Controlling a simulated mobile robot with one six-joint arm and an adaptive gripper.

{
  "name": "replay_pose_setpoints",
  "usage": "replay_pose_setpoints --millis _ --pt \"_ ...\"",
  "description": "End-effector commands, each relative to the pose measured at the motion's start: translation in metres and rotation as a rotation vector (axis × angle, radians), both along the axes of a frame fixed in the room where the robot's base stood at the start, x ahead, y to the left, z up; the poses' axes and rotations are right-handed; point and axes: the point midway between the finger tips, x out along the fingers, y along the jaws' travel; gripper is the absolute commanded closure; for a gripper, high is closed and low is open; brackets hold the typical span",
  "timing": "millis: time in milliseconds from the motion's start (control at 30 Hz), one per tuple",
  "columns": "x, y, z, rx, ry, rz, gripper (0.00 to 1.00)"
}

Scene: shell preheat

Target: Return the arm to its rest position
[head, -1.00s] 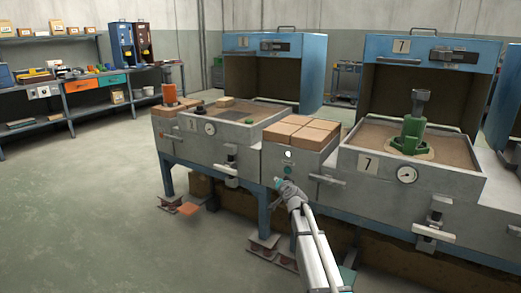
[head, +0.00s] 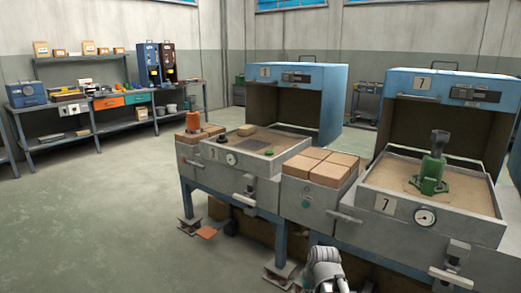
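My arm shows only as a short grey end piece (head: 325,268) at the bottom edge, right of centre. It is in front of the grey bench and below the block tray. It appears to hold nothing, but its fingers cannot be made out, so I cannot tell whether my gripper is open or shut. The rest of my arm is out of the picture.
A grey bench carries a left sand tray (head: 243,163), tan blocks (head: 320,167) and a right sand tray marked 7 (head: 398,213), where a green fixture (head: 433,170) stands. Handles jut from the bench front. Open floor (head: 100,230) lies left; shelving (head: 100,112) stands behind.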

Motion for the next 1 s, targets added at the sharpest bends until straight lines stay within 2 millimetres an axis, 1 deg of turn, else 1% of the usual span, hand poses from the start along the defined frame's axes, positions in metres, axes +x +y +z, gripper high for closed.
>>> replay_pose_setpoints --millis 33,100,400,467,767,867,1000 --pt "-0.017 -0.003 0.004 -0.021 0.035 -0.001 1.0" --pt "-0.032 -0.008 0.006 -0.048 0.08 -0.004 1.0" --pt "-0.091 -0.026 0.016 -0.152 0.241 -0.026 1.0" --pt "-0.086 -0.026 0.023 -0.148 0.236 -0.025 1.0" --pt "-0.085 -0.025 0.049 -0.146 0.233 -0.024 1.0" --pt "-0.085 -0.025 0.063 -0.146 0.232 -0.024 1.0" --pt "-0.085 -0.025 0.088 -0.145 0.232 -0.024 1.0"
